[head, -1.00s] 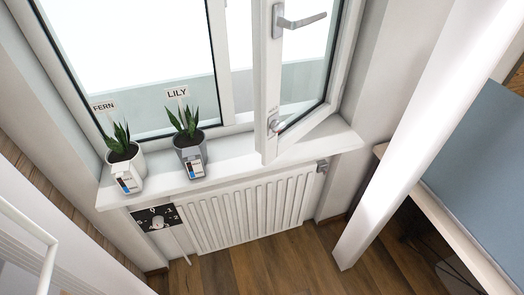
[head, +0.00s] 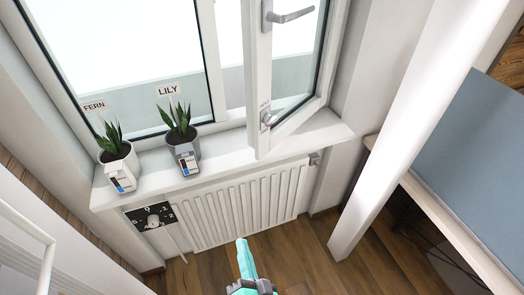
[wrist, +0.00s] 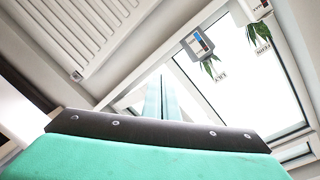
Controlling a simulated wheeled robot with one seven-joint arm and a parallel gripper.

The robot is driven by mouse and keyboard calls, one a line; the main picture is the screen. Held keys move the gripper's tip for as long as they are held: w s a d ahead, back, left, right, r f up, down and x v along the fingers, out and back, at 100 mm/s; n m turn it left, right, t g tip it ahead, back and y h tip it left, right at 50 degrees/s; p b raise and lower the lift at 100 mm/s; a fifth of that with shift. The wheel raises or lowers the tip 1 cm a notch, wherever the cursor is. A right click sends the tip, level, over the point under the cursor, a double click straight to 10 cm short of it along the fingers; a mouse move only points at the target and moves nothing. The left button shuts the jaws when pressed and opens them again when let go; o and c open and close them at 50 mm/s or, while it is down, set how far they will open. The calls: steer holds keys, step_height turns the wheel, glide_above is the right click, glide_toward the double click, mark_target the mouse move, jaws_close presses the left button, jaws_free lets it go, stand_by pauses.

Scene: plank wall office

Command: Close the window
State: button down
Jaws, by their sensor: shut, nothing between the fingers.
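The window's right sash (head: 257,75) stands open, swung inward over the sill in the head view. The left pane (head: 120,60) sits in the frame. My gripper (head: 243,243) is at the bottom middle of the head view, teal, in front of the radiator and below the sash, touching nothing that I can see. Its fingers are together and empty. In the wrist view the shut fingers (wrist: 161,98) point up, with the window glass (wrist: 240,85) to their right.
Two potted plants, labelled FERN (head: 118,165) and LILY (head: 182,145), stand on the left of the sill (head: 220,157). A white post (head: 405,120) and a blue-topped desk (head: 480,150) stand at right.

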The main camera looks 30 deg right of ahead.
mark_target(262, 140)
steer(key=w+d+r+m+h, duration=0.2)
steer(key=w+d+r+m, duration=0.1)
steer(key=d+r+m, duration=0.4)
steer(key=w+d+r+m+h, duration=0.25)
steer(key=w+d+r, duration=0.2)
steer(key=d, duration=0.35)
steer(key=shift+m+y, duration=0.45)
steer(key=shift+w+a+x, duration=0.15)
steer(key=shift+a+x, duration=0.1)
steer(key=shift+x, duration=1.75)
steer(key=shift+w+a+x, duration=0.15)
steer(key=shift+a+x, duration=0.15)
steer(key=shift+x, duration=1.7)
steer(key=shift+w+a+x, duration=0.15)
steer(key=shift+a+x, duration=0.1)
steer(key=shift+x, duration=1.75)
